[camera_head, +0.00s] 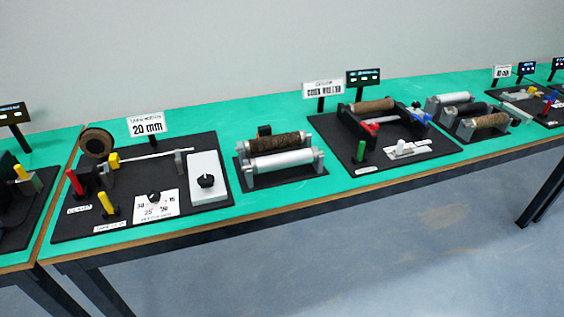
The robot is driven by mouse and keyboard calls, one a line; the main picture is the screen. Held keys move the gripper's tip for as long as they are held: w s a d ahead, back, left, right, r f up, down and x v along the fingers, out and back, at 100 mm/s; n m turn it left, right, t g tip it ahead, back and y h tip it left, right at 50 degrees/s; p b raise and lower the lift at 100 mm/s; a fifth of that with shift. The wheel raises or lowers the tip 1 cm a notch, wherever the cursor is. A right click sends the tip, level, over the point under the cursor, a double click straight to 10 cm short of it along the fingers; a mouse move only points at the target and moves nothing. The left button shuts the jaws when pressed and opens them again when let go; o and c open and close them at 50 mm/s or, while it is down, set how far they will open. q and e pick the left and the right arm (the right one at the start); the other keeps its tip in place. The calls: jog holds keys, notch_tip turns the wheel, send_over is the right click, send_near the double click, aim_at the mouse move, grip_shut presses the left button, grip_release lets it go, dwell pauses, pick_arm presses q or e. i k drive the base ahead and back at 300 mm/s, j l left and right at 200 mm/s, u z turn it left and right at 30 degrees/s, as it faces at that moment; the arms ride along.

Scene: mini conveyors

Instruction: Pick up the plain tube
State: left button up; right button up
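A plain pale grey tube (280,159) lies across a dark rack near the middle of the table, in front of a rough brown tube (276,143). Further right, a second rack holds another smooth pale tube (455,98) and more brown tubes, one of them a brown tube (488,121). I cannot tell which pale tube is the one named. Neither of my grippers is in view, and nothing touches the tubes.
The green table (232,128) runs along a wall. Left of the middle rack is a black station board (135,182) with a "20 mm" sign (146,124), dial and coloured pegs. To its right is a roller station (375,135). Open floor (400,245) lies in front.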

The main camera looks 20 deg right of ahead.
aim_at(266, 164)
jog(key=i+l, duration=0.1)
jog(key=l, duration=0.4)
jog(key=i+l, duration=0.1)
jog(key=l, duration=0.4)
jog(key=i+l, duration=0.1)
jog(key=l, duration=0.45)
jog(key=i+l, duration=0.1)
jog(key=l, duration=0.4)
jog(key=i+u, duration=0.05)
